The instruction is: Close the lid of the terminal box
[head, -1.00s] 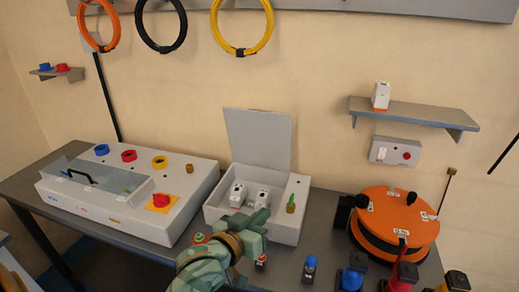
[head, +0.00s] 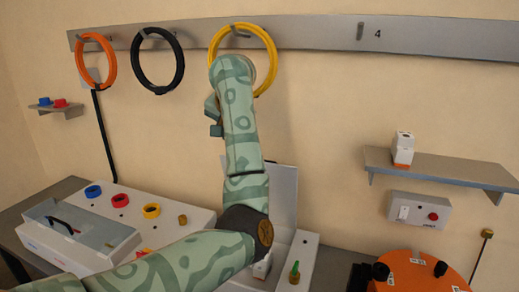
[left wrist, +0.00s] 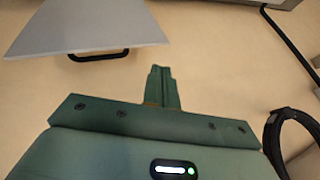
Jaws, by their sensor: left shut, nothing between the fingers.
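The terminal box (head: 304,256) stands on the bench at lower centre in the head view. Its grey lid (head: 284,194) stands open and upright behind it. My left arm covers the lid's left part and much of the box. In the left wrist view, a grey panel with a black handle, apparently the lid (left wrist: 85,28), is at the upper left, apart from the fingers. My left gripper (head: 216,130) is raised in front of the wall, above and left of the lid. Its fingers are shut and empty in the left wrist view (left wrist: 160,85). My right gripper is out of view.
A yellow coil (head: 272,55), a black coil (head: 181,60) and an orange coil (head: 110,62) hang from the wall rail (head: 420,38). The bender housing (head: 190,222) is left of the box. A shelf (head: 440,168) and an orange drum (head: 420,275) are at right.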

